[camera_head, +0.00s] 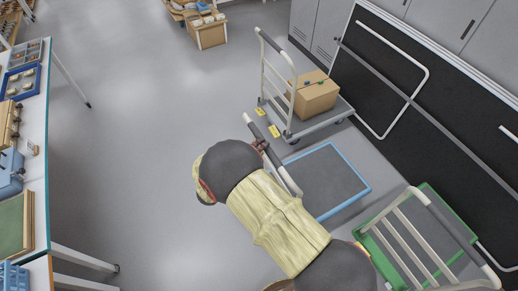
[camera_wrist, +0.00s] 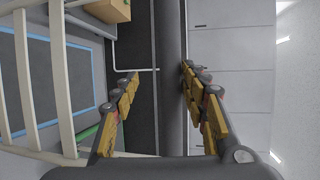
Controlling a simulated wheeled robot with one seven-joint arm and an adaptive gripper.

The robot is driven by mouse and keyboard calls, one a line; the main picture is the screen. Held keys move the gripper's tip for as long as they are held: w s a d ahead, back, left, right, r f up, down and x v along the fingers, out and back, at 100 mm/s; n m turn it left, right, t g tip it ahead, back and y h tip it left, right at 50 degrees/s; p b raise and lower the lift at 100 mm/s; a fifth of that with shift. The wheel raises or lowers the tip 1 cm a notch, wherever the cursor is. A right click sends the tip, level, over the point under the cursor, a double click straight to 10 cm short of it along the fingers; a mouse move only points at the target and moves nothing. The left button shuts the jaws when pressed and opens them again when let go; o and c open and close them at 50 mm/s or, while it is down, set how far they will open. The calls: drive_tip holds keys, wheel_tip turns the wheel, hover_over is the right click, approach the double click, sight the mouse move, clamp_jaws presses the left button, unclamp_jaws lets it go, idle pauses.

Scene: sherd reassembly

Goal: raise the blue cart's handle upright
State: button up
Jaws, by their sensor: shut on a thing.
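The blue cart (camera_head: 348,166) has a grey deck with a blue rim and stands on the floor in the middle right. Its handle (camera_head: 282,168) has a dark grip bar with pale ends and stands raised at the deck's left side. My arm hides its lower frame, so its exact tilt is unclear. My gripper (camera_head: 262,146) is shut on the handle's grip. In the wrist view the dark grip bar (camera_wrist: 172,110) runs between the fingers of my gripper (camera_wrist: 160,76), and pale frame bars (camera_wrist: 62,80) show at left, with the blue-rimmed deck behind them.
A grey cart with a cardboard box (camera_head: 315,95) stands just beyond, its handle (camera_head: 277,57) upright. A green cart (camera_head: 430,195) with a pale handle stands close at the right. Cabinets line the right wall. A workbench (camera_head: 42,110) is at left; the floor between is clear.

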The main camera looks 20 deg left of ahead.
drive_tip(key=shift+o, duration=0.8)
drive_tip(key=shift+d+f, duration=0.15)
drive_tip(key=v, duration=1.2)
